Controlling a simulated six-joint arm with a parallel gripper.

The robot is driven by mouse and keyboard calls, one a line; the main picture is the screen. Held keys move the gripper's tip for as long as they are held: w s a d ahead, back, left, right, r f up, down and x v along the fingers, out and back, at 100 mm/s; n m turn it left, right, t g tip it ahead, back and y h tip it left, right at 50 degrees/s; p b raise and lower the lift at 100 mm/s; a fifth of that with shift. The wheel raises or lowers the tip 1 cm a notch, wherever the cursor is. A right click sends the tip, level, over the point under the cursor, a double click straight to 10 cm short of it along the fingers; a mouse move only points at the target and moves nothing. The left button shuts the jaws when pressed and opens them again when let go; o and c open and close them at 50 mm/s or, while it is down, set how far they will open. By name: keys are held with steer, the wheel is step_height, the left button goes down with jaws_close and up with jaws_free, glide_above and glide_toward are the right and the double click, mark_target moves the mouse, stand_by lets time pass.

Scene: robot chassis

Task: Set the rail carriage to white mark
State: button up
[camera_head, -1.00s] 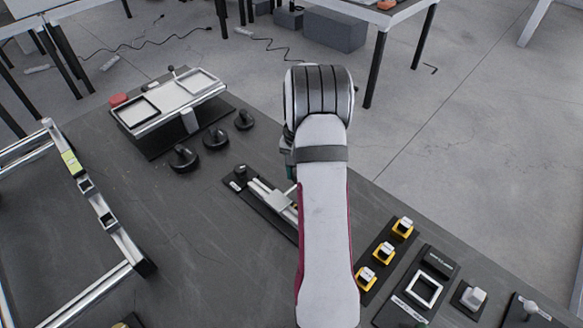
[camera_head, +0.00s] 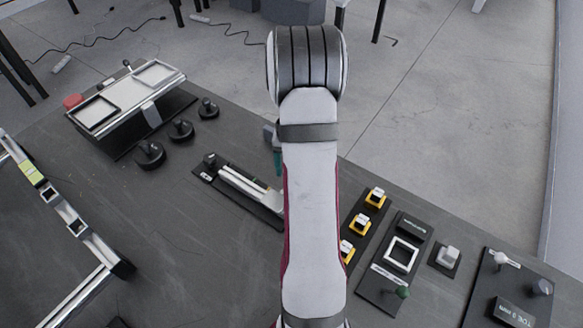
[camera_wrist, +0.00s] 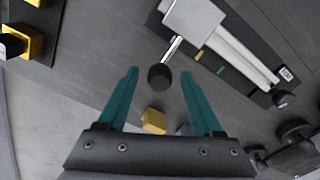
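The rail (camera_head: 242,186) lies on a dark base left of my arm in the head view, and it also shows in the wrist view (camera_wrist: 238,48). The pale carriage block (camera_wrist: 195,20) sits on the rail; in the head view my arm mostly hides it. A silver rod runs from the carriage to a round black knob (camera_wrist: 160,76). My gripper (camera_wrist: 160,72) is open, its teal fingers on either side of the knob with gaps. I cannot tell their height relative to it. A green mark (camera_wrist: 221,70) and an orange mark (camera_wrist: 197,56) show beside the rail; I cannot make out a white mark.
Several black knobbed weights (camera_head: 180,130) and a tray stand (camera_head: 125,98) are at the left. Yellow-based switches (camera_head: 360,224) and a panel with a white square frame (camera_head: 401,255) lie right of my arm. A metal frame (camera_head: 75,225) stands at far left.

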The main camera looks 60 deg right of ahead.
step_height(320, 180, up, 16)
stand_by(0.4)
steer(key=shift+a+f, duration=0.1)
steer(key=s+a+r+n+y, duration=0.1)
steer(key=a+n, duration=0.1)
steer(key=a, duration=1)
steer(key=s+a+r+n, duration=0.1)
steer(key=a+r+n, duration=0.1)
steer(key=a, duration=1)
steer(key=s+a+f+n, duration=0.3)
steer(key=s+a, duration=0.7)
steer(key=shift+a+f+y, duration=0.15)
steer(key=shift+a+y, duration=0.25)
